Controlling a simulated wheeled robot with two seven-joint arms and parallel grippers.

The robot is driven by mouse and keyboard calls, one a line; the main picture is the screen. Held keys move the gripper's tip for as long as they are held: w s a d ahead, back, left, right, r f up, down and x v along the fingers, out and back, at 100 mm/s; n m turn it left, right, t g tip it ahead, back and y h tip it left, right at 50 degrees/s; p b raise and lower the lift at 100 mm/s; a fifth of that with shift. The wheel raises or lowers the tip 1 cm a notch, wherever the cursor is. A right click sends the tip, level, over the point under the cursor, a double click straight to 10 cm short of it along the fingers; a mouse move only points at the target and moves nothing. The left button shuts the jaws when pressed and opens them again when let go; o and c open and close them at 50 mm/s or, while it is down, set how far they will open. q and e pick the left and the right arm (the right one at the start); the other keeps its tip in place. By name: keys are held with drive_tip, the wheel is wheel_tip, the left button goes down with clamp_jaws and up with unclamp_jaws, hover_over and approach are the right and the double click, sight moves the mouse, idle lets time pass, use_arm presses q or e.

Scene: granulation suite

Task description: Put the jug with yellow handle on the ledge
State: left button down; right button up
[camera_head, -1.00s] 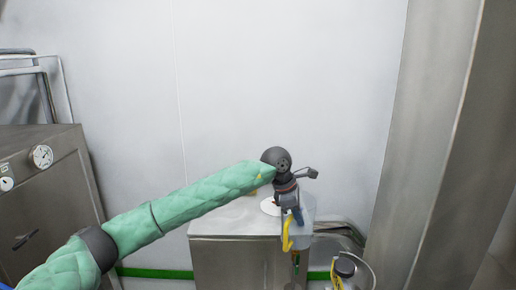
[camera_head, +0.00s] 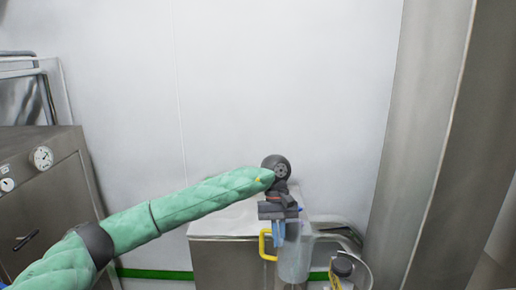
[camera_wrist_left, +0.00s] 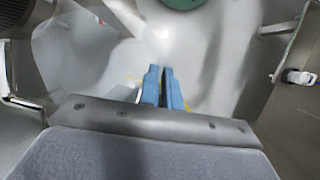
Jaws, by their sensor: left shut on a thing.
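The jug is clear and pale, with a yellow handle (camera_head: 265,245); its body (camera_head: 296,260) hangs below my left wrist in the head view. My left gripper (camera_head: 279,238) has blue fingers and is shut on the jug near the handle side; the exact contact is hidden. In the left wrist view the blue fingertips (camera_wrist_left: 163,76) are close together, with slivers of yellow beside them. The jug is in front of the right side of a steel box, whose flat top (camera_head: 222,222) may be the ledge; I cannot tell for sure. My right gripper is not in view.
A steel cabinet with gauges (camera_head: 41,157) stands at the left. A steel column (camera_head: 425,150) rises at the right. A dark-capped container (camera_head: 343,268) and bent pipes (camera_head: 338,232) are close to the jug's right. The left part of the box top is clear.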

use_arm(q)
drive_tip(key=s+a+f, duration=0.3)
drive_tip(key=a+f, duration=0.2)
drive_tip(key=a, duration=0.3)
drive_tip(key=s+a+f, duration=0.3)
drive_tip(key=a+f, duration=0.3)
drive_tip(key=a, duration=0.3)
drive_tip(key=s+a+f, duration=0.4)
drive_tip(key=a+f, duration=0.2)
drive_tip(key=a, duration=0.3)
drive_tip(key=shift+a+m, duration=0.25)
drive_tip(key=shift+m, duration=0.15)
